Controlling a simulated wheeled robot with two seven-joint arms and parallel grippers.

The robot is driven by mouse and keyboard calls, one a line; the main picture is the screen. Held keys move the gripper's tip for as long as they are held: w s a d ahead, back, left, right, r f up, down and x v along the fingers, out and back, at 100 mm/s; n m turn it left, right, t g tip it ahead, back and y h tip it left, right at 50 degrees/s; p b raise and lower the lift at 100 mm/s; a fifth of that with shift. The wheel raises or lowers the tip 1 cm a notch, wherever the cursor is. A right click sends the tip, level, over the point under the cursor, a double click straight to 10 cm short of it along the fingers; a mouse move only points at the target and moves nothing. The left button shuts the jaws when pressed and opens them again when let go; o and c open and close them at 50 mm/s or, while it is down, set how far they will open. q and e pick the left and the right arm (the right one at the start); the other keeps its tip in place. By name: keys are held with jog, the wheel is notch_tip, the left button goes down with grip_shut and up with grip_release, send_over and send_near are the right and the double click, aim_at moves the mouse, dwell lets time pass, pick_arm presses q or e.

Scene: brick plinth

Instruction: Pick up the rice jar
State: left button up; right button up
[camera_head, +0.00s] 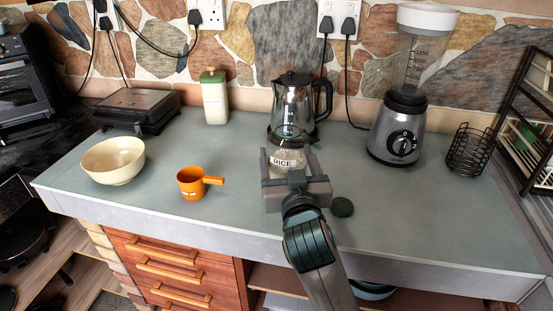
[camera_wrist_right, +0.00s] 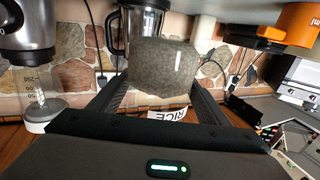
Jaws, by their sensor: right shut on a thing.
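The rice jar (camera_head: 290,157) is a small, pale clear jar with a white label reading RICE. It is between the two fingers of my right gripper (camera_head: 288,163), which is shut on it, just in front of the glass kettle in the head view. In the right wrist view, which is upside down, a grey-brown speckled mass (camera_wrist_right: 163,65) shows between the fingers, with part of the RICE label (camera_wrist_right: 167,115) by it. The gripper hides the jar's lower part, so I cannot tell whether it touches the counter. My left gripper is not in view.
The grey counter (camera_head: 235,225) also bears a glass kettle (camera_head: 296,100), a blender (camera_head: 398,125), a dark green round item (camera_head: 342,207), an orange cup (camera_head: 192,184), a cream bowl (camera_head: 113,161), a green-lidded canister (camera_head: 215,99) and a wire basket (camera_head: 468,152). The right front is clear.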

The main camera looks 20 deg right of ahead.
aim_at(302, 157)
jog(key=shift+s+d+r, duration=0.25)
jog(key=shift+s+r, duration=0.05)
jog(key=shift+r, duration=0.05)
jog(key=shift+s+d+r, duration=0.15)
jog(key=shift+s+r, duration=0.05)
jog(key=shift+s+d+r+p, duration=0.5)
jog(key=shift+s+d+p, duration=0.15)
jog(key=shift+p, duration=0.2)
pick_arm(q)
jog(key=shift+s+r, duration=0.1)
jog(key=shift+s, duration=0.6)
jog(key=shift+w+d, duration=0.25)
pick_arm(e)
jog(key=shift+s, duration=0.1)
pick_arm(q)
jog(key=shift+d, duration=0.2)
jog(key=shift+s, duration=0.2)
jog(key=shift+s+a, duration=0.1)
